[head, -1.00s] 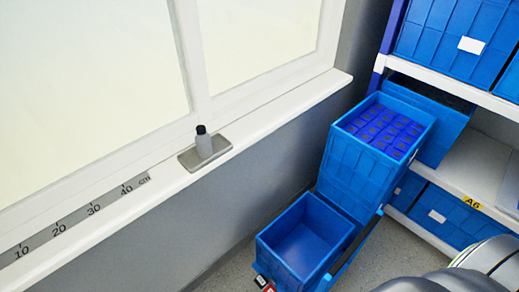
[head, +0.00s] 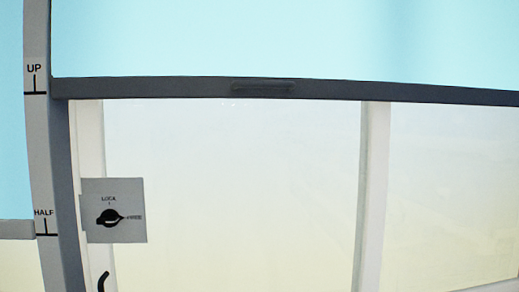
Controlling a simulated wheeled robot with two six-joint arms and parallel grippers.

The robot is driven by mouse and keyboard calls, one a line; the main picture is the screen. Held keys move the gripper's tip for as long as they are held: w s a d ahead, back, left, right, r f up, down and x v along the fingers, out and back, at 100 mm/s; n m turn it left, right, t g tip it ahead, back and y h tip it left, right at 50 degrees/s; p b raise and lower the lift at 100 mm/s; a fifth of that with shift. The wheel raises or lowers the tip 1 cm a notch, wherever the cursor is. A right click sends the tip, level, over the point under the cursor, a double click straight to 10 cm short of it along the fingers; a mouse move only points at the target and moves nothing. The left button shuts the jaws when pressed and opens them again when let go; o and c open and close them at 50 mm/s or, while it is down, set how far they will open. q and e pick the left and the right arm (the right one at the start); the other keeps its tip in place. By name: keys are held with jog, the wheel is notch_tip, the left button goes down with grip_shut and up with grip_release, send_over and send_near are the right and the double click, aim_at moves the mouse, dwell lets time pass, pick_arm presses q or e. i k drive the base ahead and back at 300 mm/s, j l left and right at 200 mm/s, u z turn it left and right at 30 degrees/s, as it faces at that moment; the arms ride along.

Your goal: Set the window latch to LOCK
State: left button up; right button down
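The window latch is a black rotary knob (head: 108,218) on a square grey plate (head: 130,190), at the lower left in the head view. The plate is on the left upright of the window frame. LOCK is printed above the knob with a small tick. A second label, too small to read surely, is to the knob's right. The knob's pointed end faces right, toward that second label. Neither of my grippers is in view.
A grey side rail (head: 40,150) carries UP and HALF marks. A black curved handle (head: 103,281) shows below the plate. The space before the latch looks clear.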

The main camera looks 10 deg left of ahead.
aim_at(109, 218)
jog(key=u, duration=1.35)
